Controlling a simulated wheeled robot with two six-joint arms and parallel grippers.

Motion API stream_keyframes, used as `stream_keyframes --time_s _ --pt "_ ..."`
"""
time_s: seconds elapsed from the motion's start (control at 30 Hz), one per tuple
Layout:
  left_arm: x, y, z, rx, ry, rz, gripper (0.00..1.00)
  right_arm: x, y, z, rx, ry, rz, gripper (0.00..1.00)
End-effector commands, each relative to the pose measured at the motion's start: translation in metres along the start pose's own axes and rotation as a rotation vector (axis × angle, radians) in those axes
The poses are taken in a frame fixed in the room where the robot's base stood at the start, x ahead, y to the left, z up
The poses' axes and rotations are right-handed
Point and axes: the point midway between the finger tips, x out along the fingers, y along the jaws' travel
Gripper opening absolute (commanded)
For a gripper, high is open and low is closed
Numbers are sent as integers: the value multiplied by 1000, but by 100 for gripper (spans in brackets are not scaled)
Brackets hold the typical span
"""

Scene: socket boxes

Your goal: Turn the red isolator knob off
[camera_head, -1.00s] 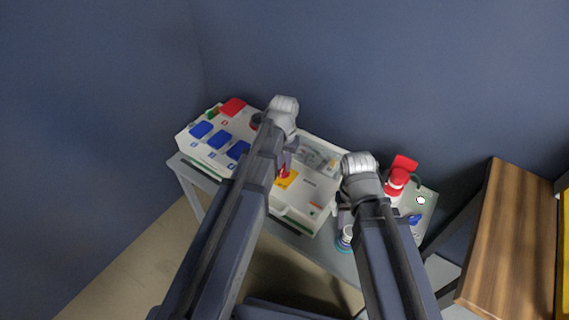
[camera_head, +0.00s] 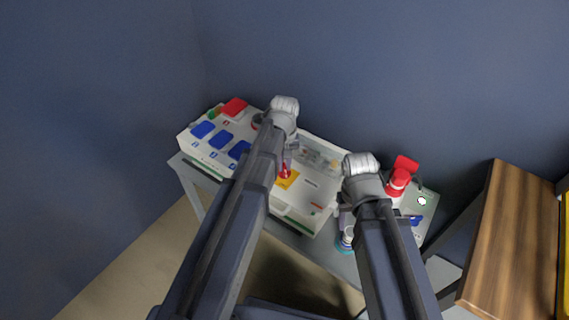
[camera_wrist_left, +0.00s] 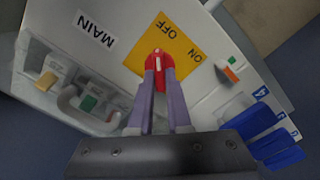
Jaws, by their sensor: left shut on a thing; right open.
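The red isolator knob (camera_head: 285,172) stands on a yellow plate (camera_head: 288,182) on the pale box (camera_head: 310,200). In the left wrist view the knob (camera_wrist_left: 158,66) has a white mark, and its tip points up the picture, roughly toward the word OFF; ON is printed to the right on the yellow plate (camera_wrist_left: 180,48). My left gripper (camera_head: 287,160) is shut on the knob, with its purple fingers (camera_wrist_left: 159,75) on either side of it. My right gripper (camera_head: 345,212) is open to the right of the box; its fingers are partly hidden by its own arm.
Blue covers (camera_head: 221,140) and a red cover (camera_head: 234,107) sit on the box's left part. A clear-covered breaker section (camera_head: 318,157) lies behind the knob. A second box (camera_head: 430,203) with a red plug (camera_head: 398,181) stands right. A wooden panel (camera_head: 515,235) is at far right.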

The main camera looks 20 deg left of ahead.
Motion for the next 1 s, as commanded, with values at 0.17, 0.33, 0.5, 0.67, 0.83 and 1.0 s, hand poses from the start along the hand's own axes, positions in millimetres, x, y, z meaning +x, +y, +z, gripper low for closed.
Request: stream_keyframes --time_s 0.17,0.33,0.5,0.67,0.83,1.0 --pt "0 0 0 -7 -1 0 0 0 0 0 0 0 0 50" --pt "0 0 0 -7 -1 0 0 0 0 0 0 0 0 50" --pt "0 0 0 -7 -1 0 26 0 0 0 0 0 0 50" --pt "0 0 0 -6 0 0 44 0 0 0 0 0 0 50" --pt "0 0 0 -6 0 0 46 0 0 0 0 0 0 50" --pt "-2 0 0 -6 0 0 46 -2 0 0 0 0 0 50"
